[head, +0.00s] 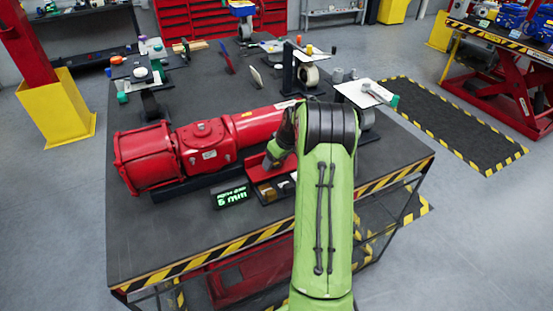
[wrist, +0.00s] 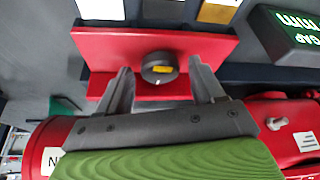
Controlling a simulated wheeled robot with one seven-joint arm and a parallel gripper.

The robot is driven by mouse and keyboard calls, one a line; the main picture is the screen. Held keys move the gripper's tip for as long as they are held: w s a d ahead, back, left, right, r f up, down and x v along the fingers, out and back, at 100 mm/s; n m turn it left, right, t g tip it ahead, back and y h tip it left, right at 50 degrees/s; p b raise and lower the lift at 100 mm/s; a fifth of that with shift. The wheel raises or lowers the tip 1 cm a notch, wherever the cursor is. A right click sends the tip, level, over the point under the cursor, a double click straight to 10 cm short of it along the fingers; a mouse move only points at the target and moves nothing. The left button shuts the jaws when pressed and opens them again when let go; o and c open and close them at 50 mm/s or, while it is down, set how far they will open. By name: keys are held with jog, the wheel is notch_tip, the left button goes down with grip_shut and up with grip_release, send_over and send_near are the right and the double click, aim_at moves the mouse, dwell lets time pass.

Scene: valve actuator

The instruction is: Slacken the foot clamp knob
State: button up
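I take this for the foot clamp knob. My gripper (wrist: 160,74) is open. Its two dark fingers stand left and right of the knob, with a visible gap on each side. I cannot tell whether the fingertips reach as deep as the knob. In the head view, my gripper (head: 279,151) is at the red bracket beside the red valve actuator (head: 205,148). The knob is hidden there.
A green-lit gap display (head: 231,196) reading 6 mm stands on the dark workbench (head: 160,235) before the actuator. Small coloured blocks (head: 267,192) lie in a tray close to my gripper. Stands and small parts occupy the bench's back. The bench's front left is clear.

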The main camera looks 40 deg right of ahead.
jog(key=p+v, duration=0.1)
jog(key=v, duration=1.4)
jog(key=shift+r+p, duration=0.4)
jog(key=s+a+r, duration=0.2)
jog(key=a+r, duration=0.1)
jog(key=a, duration=0.5)
jog(key=s+a+r, duration=0.2)
jog(key=a, duration=0.6)
jog(key=s+a+r, duration=0.3)
jog(key=a, duration=0.4)
jog(key=shift+t, duration=0.5)
jog(key=s+a+f, duration=0.1)
jog(key=s+a, duration=0.1)
jog(key=s, duration=0.2)
jog(key=s+a+f, duration=0.1)
jog(key=s+a, duration=0.2)
jog(key=s, duration=0.2)
jog(key=s+a+f, duration=0.1)
jog(key=s+a, duration=0.1)
jog(key=s, duration=0.2)
jog(key=shift+s+a+f, duration=0.2)
jog(key=shift+s+a, duration=0.1)
jog(key=shift+a, duration=0.1)
